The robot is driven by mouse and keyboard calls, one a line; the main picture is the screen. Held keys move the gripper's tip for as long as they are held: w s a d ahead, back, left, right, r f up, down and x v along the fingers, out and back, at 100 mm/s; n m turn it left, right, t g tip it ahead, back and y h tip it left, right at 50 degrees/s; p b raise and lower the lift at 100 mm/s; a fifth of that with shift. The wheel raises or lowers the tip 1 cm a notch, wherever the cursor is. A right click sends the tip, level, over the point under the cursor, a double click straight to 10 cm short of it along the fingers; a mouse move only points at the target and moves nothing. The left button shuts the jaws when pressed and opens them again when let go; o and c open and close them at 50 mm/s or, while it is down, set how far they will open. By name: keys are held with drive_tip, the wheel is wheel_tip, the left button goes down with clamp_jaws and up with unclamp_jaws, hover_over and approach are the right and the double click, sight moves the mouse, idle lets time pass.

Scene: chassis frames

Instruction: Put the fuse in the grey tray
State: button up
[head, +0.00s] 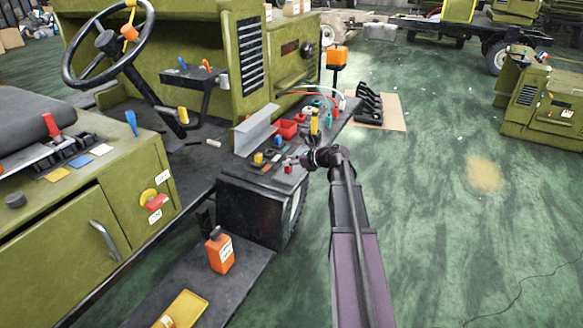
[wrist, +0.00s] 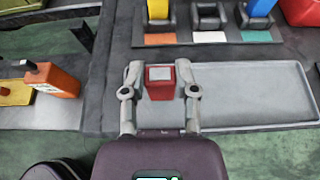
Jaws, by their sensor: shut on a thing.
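The fuse (wrist: 160,84) is a small red block with a pale grey top. In the wrist view it sits between the two fingers of my gripper (wrist: 161,80), which is shut on it. The grey tray (wrist: 262,98) is a shallow, long rectangle with a raised rim, and it looks empty. The fuse and fingers overlap the tray's left end in this view; I cannot tell the height between them. In the head view my gripper (head: 293,162) is over the near end of the dark fender top, with the red fuse (head: 288,169) below it.
Fuse sockets with a yellow fuse (wrist: 158,10) and a blue fuse (wrist: 258,8) stand beyond the tray, with an empty black socket (wrist: 208,15) between. A red bin (head: 286,129) and grey angle piece (head: 256,131) lie farther back. An orange bottle (head: 219,251) stands on the lower step.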

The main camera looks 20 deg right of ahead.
drive_tip(key=shift+f, duration=0.5)
drive_tip(key=shift+f+b, duration=0.15)
drive_tip(key=shift+b, duration=0.25)
drive_tip(key=o, duration=0.9)
drive_tip(key=shift+o, duration=0.2)
drive_tip(key=shift+r+p, duration=0.3)
drive_tip(key=p+v, duration=0.4)
drive_tip(key=v, duration=0.8)
drive_tip(key=shift+a, duration=0.2)
